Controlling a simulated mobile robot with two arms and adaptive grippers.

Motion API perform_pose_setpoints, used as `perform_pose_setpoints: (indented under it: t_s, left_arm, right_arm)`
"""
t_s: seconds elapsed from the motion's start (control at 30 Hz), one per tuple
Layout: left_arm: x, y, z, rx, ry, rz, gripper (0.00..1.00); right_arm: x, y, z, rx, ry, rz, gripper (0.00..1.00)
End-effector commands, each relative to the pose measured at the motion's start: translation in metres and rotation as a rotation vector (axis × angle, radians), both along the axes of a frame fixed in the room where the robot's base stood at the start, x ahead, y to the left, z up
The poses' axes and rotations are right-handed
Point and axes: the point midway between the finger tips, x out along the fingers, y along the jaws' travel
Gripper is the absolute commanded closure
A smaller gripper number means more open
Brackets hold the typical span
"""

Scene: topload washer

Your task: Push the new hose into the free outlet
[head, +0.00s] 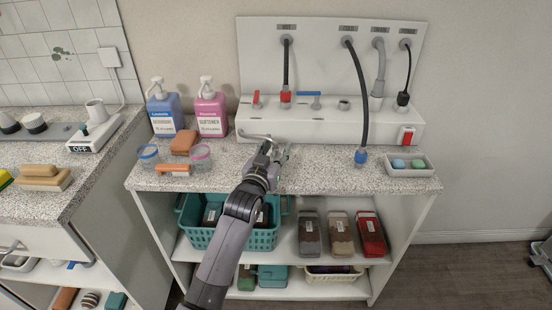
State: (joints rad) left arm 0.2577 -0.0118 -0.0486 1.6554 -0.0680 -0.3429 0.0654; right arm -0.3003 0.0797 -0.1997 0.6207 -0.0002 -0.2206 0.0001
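The black hose with a blue end (361,155) hangs from a fitting on the white back panel. Its blue end is low, near the counter's front edge. A small grey uncapped outlet (344,103) is on the white ledge, left of this hose and right of the blue lever (310,94). My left gripper (268,145) is over the counter, in front of the ledge and left of the hose. Its fingers look spread, and I see nothing between them. A dark shape at the right edge may be part of my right gripper (543,256); its fingers cannot be made out.
A red-ended hose (286,95), a grey hose (379,70) and a black cable (405,75) also run to the ledge. A red switch (406,136) and a soap tray (408,166) are at right. Bottles (211,112) and cups stand left. The counter between gripper and hose is clear.

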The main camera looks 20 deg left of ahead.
Motion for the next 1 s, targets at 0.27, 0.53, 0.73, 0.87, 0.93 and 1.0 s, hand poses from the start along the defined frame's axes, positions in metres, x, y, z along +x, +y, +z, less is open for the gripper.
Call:
perform_pose_setpoints:
  t_s: [0.27, 0.53, 0.73, 0.87, 0.93, 1.0]
  left_arm:
    - [-0.0004, 0.0, -0.0002, 0.0, 0.0, 0.0, 0.77]
    - [-0.0005, -0.0001, -0.0004, 0.0, 0.001, 0.0, 0.94]
    - [-0.0005, -0.0001, -0.0005, 0.0, 0.001, 0.0, 1.0]
    - [-0.0005, -0.0002, -0.0001, 0.0, 0.0, 0.0, 1.0]
    - [-0.0005, -0.0002, 0.0, 0.0, 0.0, 0.0, 1.0]
    - [-0.0004, -0.0001, 0.0009, 0.0, 0.0, 0.0, 1.0]
  right_arm:
    - [0.0001, 0.0002, 0.0, 0.0, 0.0, 0.0, 0.53]
    - [0.0, 0.0003, 0.0, 0.0, -0.001, 0.0, 0.53]
    - [0.0, 0.0004, 0.0, 0.0, -0.001, 0.0, 0.53]
    - [-0.0001, 0.0003, 0.0, 0.0, -0.001, 0.0, 0.53]
    - [-0.0001, 0.0003, 0.0, 0.0, 0.0, 0.0, 0.53]
    - [-0.0001, 0.0003, 0.0001, 0.0, 0.0, 0.0, 0.53]
